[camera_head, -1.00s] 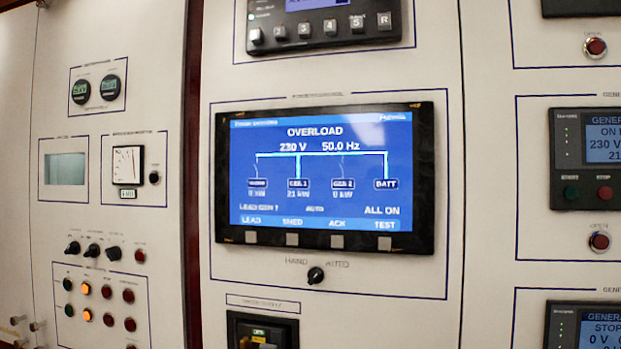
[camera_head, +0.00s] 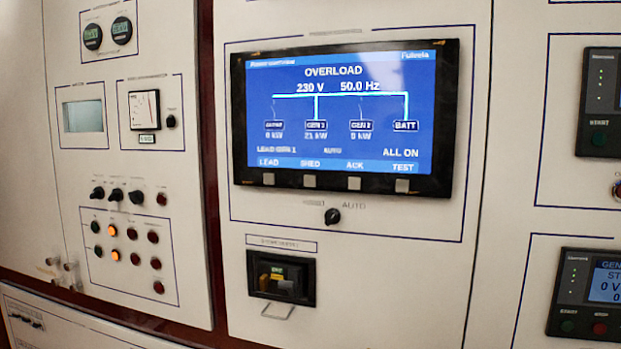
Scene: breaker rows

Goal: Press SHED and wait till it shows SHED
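The power panel screen (camera_head: 350,115) in the head view is blue and reads OVERLOAD, 230 V, 50.0 Hz. Its lower lines read LEAD GEN 1, AUTO and ALL ON. Along the bottom are the labels LEAD, SHED, ACK and TEST. The grey SHED button (camera_head: 310,181) sits in the black bezel under the SHED label, second from the left. Neither of my grippers is in view.
A HAND/AUTO knob (camera_head: 332,216) is below the screen. Under it is a black breaker recess (camera_head: 281,278) with a wire handle. Knobs and lamps (camera_head: 114,231) fill the left panel, two of them lit orange. Generator controllers (camera_head: 590,295) are at the right.

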